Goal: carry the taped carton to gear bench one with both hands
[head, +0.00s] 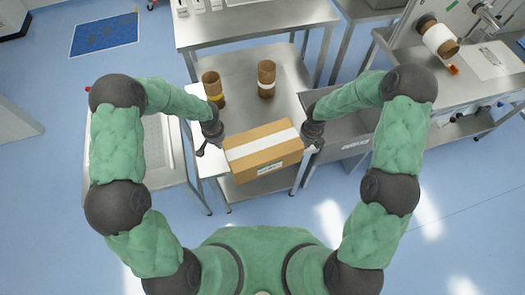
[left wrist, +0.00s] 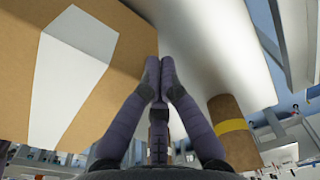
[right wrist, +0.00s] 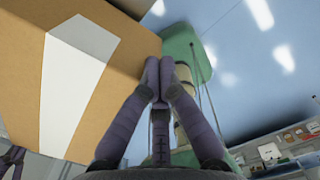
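The taped carton (head: 252,164) is a brown box with a wide white tape strip and a small label on its near side. It is between my two grippers, slightly tilted in the head view, at the near edge of a steel table (head: 240,72). My left gripper (head: 210,143) is at its left end and my right gripper (head: 313,134) at its right end. In the left wrist view, the closed fingertips (left wrist: 158,76) meet the carton (left wrist: 112,92). The right wrist view shows closed fingertips (right wrist: 158,76) against the carton (right wrist: 118,88). Whether the table bears it is unclear.
Two brown cores stand on the table, one with a yellow band (head: 214,90) and one with a white band (head: 266,78). A steel bench (head: 260,22) is behind. A side table (head: 152,150) stands left, a machine bench (head: 490,65) right. Blue floor is open at left.

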